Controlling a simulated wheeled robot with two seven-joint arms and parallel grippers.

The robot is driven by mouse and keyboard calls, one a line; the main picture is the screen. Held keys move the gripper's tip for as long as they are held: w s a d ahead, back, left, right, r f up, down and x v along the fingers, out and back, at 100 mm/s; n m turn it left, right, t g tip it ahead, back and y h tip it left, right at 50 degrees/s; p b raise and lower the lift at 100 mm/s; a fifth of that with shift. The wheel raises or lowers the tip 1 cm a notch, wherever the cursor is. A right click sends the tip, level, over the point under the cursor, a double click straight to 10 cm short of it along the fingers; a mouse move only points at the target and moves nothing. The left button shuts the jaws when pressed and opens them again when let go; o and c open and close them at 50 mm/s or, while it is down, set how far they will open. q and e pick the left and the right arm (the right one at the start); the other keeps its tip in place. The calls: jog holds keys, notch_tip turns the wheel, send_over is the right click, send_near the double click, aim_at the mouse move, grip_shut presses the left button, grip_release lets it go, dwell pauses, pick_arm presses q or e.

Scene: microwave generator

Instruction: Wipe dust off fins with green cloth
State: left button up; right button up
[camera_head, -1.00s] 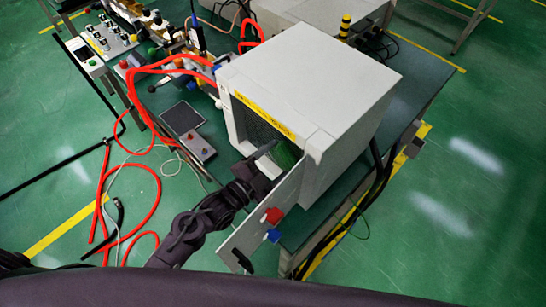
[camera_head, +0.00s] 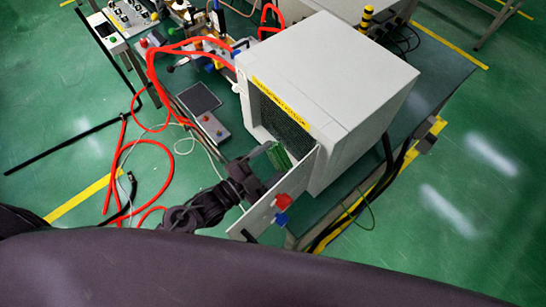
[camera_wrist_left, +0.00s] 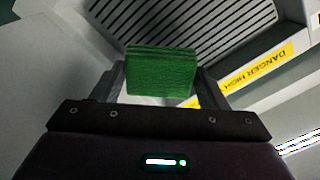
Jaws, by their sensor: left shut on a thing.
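The green cloth (camera_wrist_left: 160,72) is a folded block between the two fingers of my left gripper (camera_wrist_left: 160,88), which is shut on it. In the head view the left gripper (camera_head: 266,157) is at the open front of the white cabinet (camera_head: 335,70), with the cloth (camera_head: 281,158) just at the opening. The fins (camera_head: 283,126) are a dark ribbed panel inside the cabinet; in the left wrist view the fins (camera_wrist_left: 190,22) show as slanted dark slots beyond the cloth. I cannot tell whether the cloth touches them. My right gripper is not in view.
The cabinet door (camera_head: 268,205) stands open, with a red and a blue knob, close beside my left arm. A yellow danger label (camera_wrist_left: 262,68) runs along the cabinet edge. Red hoses (camera_head: 150,95) and a control box (camera_head: 213,127) lie left of the cabinet.

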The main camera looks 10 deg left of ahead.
pick_arm(q)
jog(key=shift+s+a+r+p, duration=0.1)
jog(key=shift+s+a+p, duration=0.3)
jog(key=shift+s, duration=0.1)
jog(key=shift+v, duration=0.9)
jog(key=shift+w, duration=0.1)
